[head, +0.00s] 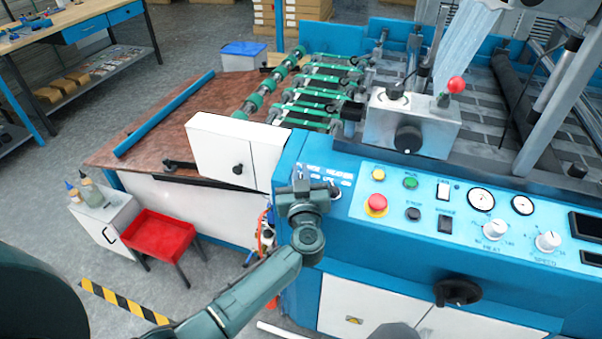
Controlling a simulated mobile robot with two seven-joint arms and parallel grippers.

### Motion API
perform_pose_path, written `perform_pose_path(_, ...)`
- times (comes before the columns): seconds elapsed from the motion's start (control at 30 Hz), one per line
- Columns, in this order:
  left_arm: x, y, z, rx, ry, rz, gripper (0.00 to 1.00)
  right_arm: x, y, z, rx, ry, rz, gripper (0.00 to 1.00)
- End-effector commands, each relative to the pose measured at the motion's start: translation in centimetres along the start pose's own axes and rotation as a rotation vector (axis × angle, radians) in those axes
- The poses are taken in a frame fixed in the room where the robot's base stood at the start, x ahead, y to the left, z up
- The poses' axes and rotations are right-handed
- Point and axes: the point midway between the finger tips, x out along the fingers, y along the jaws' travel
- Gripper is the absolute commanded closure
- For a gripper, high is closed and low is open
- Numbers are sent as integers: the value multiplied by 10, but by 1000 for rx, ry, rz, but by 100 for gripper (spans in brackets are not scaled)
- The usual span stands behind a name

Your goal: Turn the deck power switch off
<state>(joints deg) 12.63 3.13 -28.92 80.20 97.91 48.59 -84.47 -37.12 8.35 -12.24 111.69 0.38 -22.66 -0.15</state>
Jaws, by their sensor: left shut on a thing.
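The blue control panel (330,213) of the laminating machine runs across the middle right. My left gripper (304,184) reaches over the panel's left end, just below a small white label (325,172) that I cannot read clearly. It is shut on a small control there, taken to be the deck power switch. The gripper hides most of that switch, so its position cannot be told. A small round metallic part (334,191) shows just right of the gripper.
Right of the gripper are a red emergency button (376,203), a green button (410,183), black knobs, gauges (481,199) and white dials (496,229). A white box (237,150) stands close behind left. A black handwheel (457,292) sticks out below the panel.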

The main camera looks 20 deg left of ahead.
Motion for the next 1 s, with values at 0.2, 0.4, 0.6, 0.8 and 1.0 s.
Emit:
perform_pose_path(0.2, 0, 0, 0, 1, 2, -4, 100, 0, 0, 0, 0, 0, 0, 64)
perform_pose_path(0.4, 1, 0, -1, 1, 3, -3, 86, 0, 0, 0, 0, 0, 0, 64)
perform_pose_path(0.6, 0, 0, -1, 0, 2, -2, 70, 0, 0, 0, 0, 0, 1, 64)
perform_pose_path(0.8, 0, 0, -1, 0, 2, -2, 69, 0, 0, 0, 0, 0, 1, 64)
perform_pose_path(1.0, 0, 1, 0, -1, 1, -1, 69, 0, 0, 0, 0, 0, 1, 64)
